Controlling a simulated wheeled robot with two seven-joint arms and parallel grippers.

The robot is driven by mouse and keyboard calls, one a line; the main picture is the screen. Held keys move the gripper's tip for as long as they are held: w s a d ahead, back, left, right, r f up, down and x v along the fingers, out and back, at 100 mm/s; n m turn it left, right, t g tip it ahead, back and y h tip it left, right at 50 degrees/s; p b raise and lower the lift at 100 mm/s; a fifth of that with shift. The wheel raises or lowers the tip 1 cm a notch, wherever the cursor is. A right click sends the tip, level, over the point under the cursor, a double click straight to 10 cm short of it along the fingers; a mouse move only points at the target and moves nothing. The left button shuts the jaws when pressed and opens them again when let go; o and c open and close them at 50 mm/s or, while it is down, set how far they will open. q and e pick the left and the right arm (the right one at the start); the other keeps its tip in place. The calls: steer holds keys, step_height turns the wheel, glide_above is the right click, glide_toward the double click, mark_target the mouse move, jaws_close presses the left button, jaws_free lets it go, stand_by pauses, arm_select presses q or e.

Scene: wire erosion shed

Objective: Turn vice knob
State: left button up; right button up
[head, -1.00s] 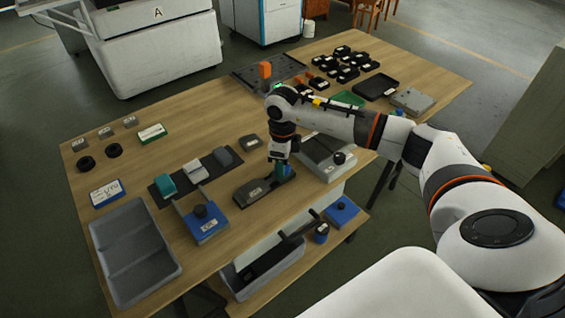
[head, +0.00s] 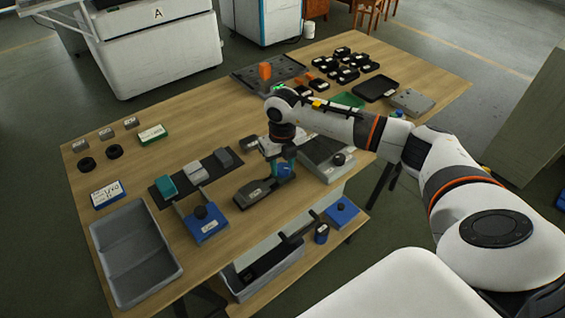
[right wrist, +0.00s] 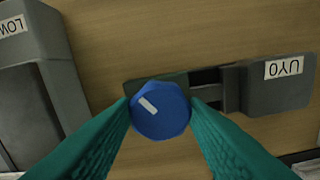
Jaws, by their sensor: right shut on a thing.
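The vice (head: 252,193) is a small dark grey block on a flat base on the wooden table. It also shows in the right wrist view (right wrist: 262,97), with a white label that reads upside down. Its blue knob (right wrist: 160,112) has a white line that slants up to the left. The knob shows in the head view (head: 284,170) too, partly behind my fingers. My right gripper (right wrist: 161,108) is shut on the knob, with one teal finger on each side. My left gripper is not in view.
A blue block (head: 206,229) with a dark knob and a dark mat (head: 159,197) lie to the left. A grey tray (head: 128,283) is at front left. Several black parts lie farther back.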

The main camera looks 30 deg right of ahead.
mark_target(283, 167)
steer(key=shift+r+m, duration=0.1)
steer(key=shift+m, duration=0.6)
steer(key=o, duration=1)
steer(key=shift+c, duration=0.2)
step_height(283, 167, up, 12)
steer(key=b, duration=0.1)
